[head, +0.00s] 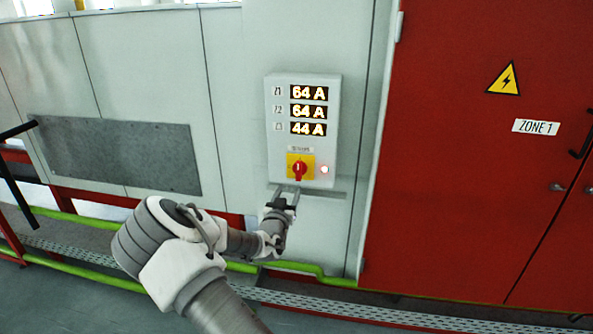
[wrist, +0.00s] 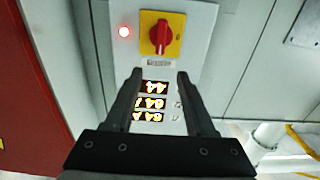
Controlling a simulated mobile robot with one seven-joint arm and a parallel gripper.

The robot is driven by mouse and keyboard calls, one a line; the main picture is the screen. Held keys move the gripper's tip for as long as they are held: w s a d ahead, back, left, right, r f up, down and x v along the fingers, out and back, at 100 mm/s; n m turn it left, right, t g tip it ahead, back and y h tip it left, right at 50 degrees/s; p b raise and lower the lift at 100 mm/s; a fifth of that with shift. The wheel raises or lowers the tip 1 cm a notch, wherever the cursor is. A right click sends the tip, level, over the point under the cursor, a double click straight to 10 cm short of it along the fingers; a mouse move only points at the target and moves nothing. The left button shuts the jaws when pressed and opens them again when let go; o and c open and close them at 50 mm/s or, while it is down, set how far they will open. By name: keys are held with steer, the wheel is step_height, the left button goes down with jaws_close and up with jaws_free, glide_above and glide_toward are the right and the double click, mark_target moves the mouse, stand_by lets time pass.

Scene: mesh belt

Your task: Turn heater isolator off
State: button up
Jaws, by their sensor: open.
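The heater isolator is a red rotary knob (head: 299,170) on a yellow square plate, low on a grey panel box (head: 277,125). Its handle stands about upright. In the wrist view the knob (wrist: 160,34) is near the top, beyond the fingertips, and the picture is turned over, with the displays below it. My gripper (head: 285,190) is just below the knob in the head view, with its fingers spread and nothing between them. In the wrist view the gripper (wrist: 160,74) points toward the panel. I cannot tell the exact gap to the knob.
A red lamp (head: 324,170) glows right of the knob. Lit displays (head: 309,111) read 64 A, 64 A and 44 A. A red cabinet (head: 470,150) marked ZONE 1 stands to the right. A green pipe (head: 300,268) and a perforated tray (head: 345,311) run low along the wall.

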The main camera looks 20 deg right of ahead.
mark_target(298, 167)
steer(key=x, duration=1.3)
steer(key=shift+w+d, duration=0.2)
steer(key=shift+w, duration=0.1)
steer(key=shift+c, duration=0.3)
jaws_close()
